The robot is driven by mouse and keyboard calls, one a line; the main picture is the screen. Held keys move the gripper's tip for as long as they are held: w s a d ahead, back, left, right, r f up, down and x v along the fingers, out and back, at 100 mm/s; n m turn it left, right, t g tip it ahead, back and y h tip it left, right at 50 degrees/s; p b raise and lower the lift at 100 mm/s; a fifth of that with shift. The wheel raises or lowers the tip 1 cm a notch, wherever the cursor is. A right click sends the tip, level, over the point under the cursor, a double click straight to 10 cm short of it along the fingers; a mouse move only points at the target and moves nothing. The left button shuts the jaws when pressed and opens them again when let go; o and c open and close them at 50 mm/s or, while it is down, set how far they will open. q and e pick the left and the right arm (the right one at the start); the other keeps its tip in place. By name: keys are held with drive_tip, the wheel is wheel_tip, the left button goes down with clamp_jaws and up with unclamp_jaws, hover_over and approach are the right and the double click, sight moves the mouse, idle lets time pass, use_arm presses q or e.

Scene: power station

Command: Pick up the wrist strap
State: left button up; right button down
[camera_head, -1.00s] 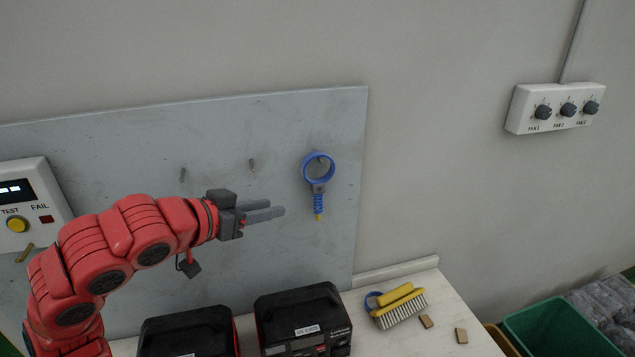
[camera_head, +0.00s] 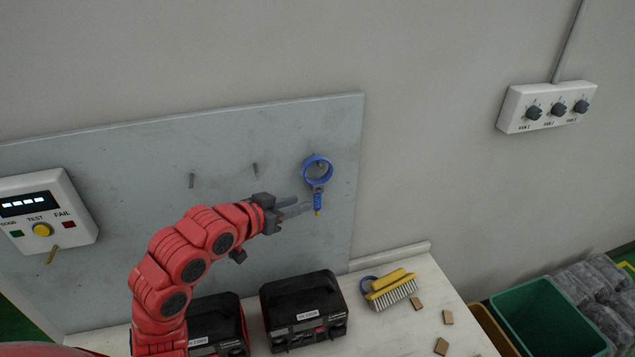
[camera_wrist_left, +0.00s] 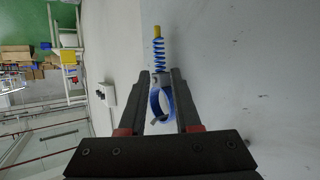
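The blue wrist strap (camera_head: 318,171) hangs by its ring from a peg on the grey wall board (camera_head: 110,160). Its coiled cord with a yellow tip points down. My left gripper (camera_head: 298,209) is beside the coiled cord, with its fingers pointing right. In the left wrist view the strap (camera_wrist_left: 160,98) shows between the two spread fingers of my left gripper (camera_wrist_left: 161,84). The ring lies between the fingers in that picture, and the coil extends past the tips. I cannot tell whether a finger touches it. My right gripper is not in view.
Black cases (camera_head: 303,311) stand on the white table below. A yellow brush (camera_head: 391,288) and small wooden blocks (camera_head: 416,304) lie to their right. A tester box (camera_head: 45,215) is at the left. Green and yellow bins (camera_head: 545,318) stand at the right. Two empty pegs (camera_head: 255,169) stick out of the board.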

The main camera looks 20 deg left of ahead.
sight(315, 198)
use_arm(q)
drive_tip(key=p+x, duration=0.2)
drive_tip(key=x, duration=0.2)
drive_tip(key=shift+w+d+f, duration=0.1)
drive_tip(key=shift+w+d, duration=0.1)
drive_tip(key=shift+w, duration=0.05)
drive_tip(key=shift+w+d+f+p, duration=0.15)
drive_tip(key=shift+w+f+p, duration=0.1)
drive_tip(key=shift+w+p, duration=0.25)
drive_tip(key=shift+c, duration=0.2)
clamp_jaws()
